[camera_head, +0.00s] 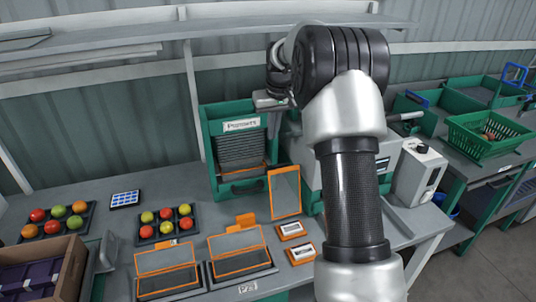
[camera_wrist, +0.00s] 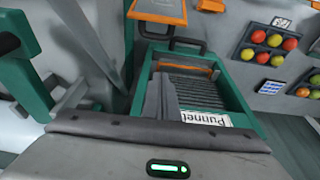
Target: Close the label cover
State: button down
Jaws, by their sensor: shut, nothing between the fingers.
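An orange-framed clear panel (camera_head: 285,193) stands upright on the bench in the head view, just behind two small orange-edged label holders, a rear one (camera_head: 291,229) and a front one (camera_head: 302,252). It looks like the raised label cover, though its hinge is unclear. An orange-edged panel (camera_wrist: 158,10), probably the same one, is cut off at the top of the wrist view. My gripper (camera_head: 268,100) is beside the upper right of the green rack, well above and behind the panel, partly hidden by my arm. Its dark fingers (camera_wrist: 160,97) are shut and empty in the wrist view.
The green punnet rack (camera_head: 207,112) stands behind the panel. Two orange-framed trays, left (camera_head: 167,268) and right (camera_head: 240,251), lie in front. Tomato trays (camera_head: 185,232) sit left. A grey machine (camera_head: 418,172) stands right. Bare bench shows at left.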

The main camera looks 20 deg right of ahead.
notch_tip(320, 180, down, 10)
jog(key=s, duration=0.1)
jog(key=shift+r+p, duration=0.15)
jog(key=shift+p, duration=0.3)
jog(key=shift+s+d+b, duration=0.1)
jog(key=shift+s+b, duration=0.05)
jog(key=shift+b, duration=0.25)
